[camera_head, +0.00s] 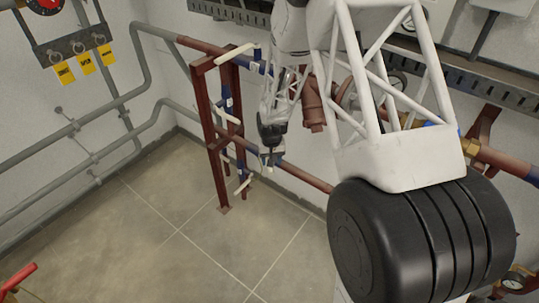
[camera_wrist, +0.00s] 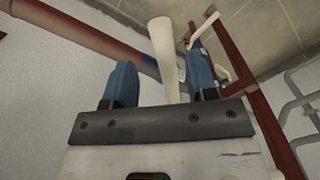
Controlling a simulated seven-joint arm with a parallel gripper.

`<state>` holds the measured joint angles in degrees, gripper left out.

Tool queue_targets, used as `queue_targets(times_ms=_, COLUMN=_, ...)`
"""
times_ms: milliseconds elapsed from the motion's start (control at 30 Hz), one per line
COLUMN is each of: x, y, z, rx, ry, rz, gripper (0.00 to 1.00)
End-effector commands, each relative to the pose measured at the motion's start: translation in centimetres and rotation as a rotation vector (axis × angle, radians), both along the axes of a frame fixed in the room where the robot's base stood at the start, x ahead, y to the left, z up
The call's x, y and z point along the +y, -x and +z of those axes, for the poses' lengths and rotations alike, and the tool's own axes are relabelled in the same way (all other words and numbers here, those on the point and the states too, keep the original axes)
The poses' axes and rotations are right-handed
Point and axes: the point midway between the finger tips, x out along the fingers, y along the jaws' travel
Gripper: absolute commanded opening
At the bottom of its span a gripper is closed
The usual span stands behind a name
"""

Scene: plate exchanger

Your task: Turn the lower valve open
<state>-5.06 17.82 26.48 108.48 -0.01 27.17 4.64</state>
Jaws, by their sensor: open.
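In the wrist view a long pale lever handle (camera_wrist: 162,50) reaches into the space between the two blue fingers of my gripper (camera_wrist: 160,85). The fingers are apart, with a gap on each side of the handle. In the head view my gripper (camera_head: 269,155) points down beside the lower pipe (camera_head: 305,177), right of a dark red frame (camera_head: 207,115). A pale lever (camera_head: 244,184) shows low on the frame, another (camera_head: 229,115) at mid-height and one (camera_head: 235,56) near the top. I cannot tell for sure which lever is between my fingers.
In the wrist view a red-brown pipe (camera_wrist: 85,35) runs close beyond the left finger, and the frame (camera_wrist: 262,115) stands to the right. A second pale lever (camera_wrist: 205,25) lies farther off. Grey pipes (camera_head: 75,125) line the left wall. The floor (camera_head: 160,225) is clear.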

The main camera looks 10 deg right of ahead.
Motion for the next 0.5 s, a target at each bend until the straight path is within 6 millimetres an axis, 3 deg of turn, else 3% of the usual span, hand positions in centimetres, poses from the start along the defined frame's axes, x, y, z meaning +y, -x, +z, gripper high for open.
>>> queue_targets(times_ms=500, x=-0.6, y=6.6, z=0.7, rx=-0.001, ry=0.0, rz=0.0, gripper=0.52)
